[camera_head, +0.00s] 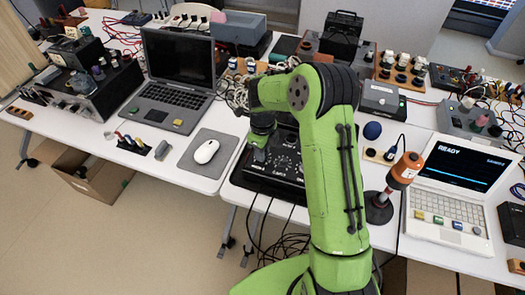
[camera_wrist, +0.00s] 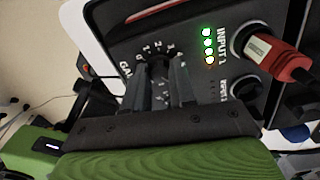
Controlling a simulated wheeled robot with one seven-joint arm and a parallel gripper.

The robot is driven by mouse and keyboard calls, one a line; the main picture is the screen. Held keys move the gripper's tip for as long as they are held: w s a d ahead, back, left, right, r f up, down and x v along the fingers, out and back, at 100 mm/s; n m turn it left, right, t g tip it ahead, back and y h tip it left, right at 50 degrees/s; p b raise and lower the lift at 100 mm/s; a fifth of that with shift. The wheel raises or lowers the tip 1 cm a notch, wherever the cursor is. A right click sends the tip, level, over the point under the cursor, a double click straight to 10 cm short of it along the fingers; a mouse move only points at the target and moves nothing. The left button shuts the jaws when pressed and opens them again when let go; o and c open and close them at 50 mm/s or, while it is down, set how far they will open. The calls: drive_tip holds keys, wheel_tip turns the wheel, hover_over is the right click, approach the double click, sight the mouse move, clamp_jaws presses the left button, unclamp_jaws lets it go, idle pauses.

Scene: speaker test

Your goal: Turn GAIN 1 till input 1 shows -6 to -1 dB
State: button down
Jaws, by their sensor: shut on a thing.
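The black audio box (camera_head: 282,165) lies on the table in the head view, mostly behind my green arm. In the wrist view its panel (camera_wrist: 185,30) has a dial scale and a partly covered label beginning "GA". My gripper (camera_wrist: 160,72) is shut on the GAIN 1 knob, which its fingers mostly hide; the knob's pointer cannot be read. In the head view my gripper (camera_head: 261,140) is over the box's left part. The INPUT 1 lights (camera_wrist: 208,42) show several lit in a column, mostly green; their dB marks are not legible.
A red plug (camera_wrist: 285,55) sits in a socket beside the lights, with another socket (camera_wrist: 243,84) near it. A white mouse (camera_head: 206,151) lies left of the box. An orange-topped stand (camera_head: 402,172) and a white laptop (camera_head: 455,190) reading "READY" are right of my arm.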

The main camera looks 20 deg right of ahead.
drive_tip(key=shift+m, duration=0.8)
drive_tip(key=c, duration=0.9)
unclamp_jaws()
wheel_tip(320, 180, up, 16)
drive_tip(key=p, duration=0.3)
